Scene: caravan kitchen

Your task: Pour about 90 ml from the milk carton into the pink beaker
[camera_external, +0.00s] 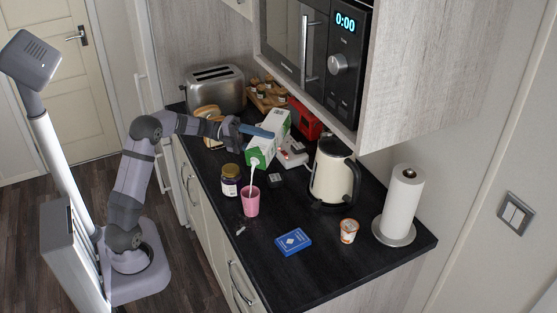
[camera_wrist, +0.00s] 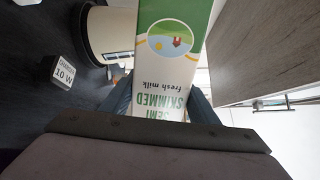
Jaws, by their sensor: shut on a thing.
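The green and white milk carton (camera_external: 270,135) is tilted in the air over the counter, its spout end down toward the front. My gripper (camera_external: 254,131) is shut on it; the carton also fills the middle of the wrist view (camera_wrist: 168,60). A white stream of milk runs from its lower end toward the pink beaker (camera_external: 250,203). The beaker stands upright on the counter below the spout. The level inside the beaker cannot be made out. The wrist view does not show the beaker.
A dark jar (camera_external: 230,180) stands just left of the beaker. A cream kettle (camera_external: 332,172) and a small dark block (camera_external: 276,180) stand to the right. A blue box (camera_external: 293,241) and a small cup (camera_external: 348,231) lie nearer the front. A microwave (camera_external: 315,55) overhangs the back.

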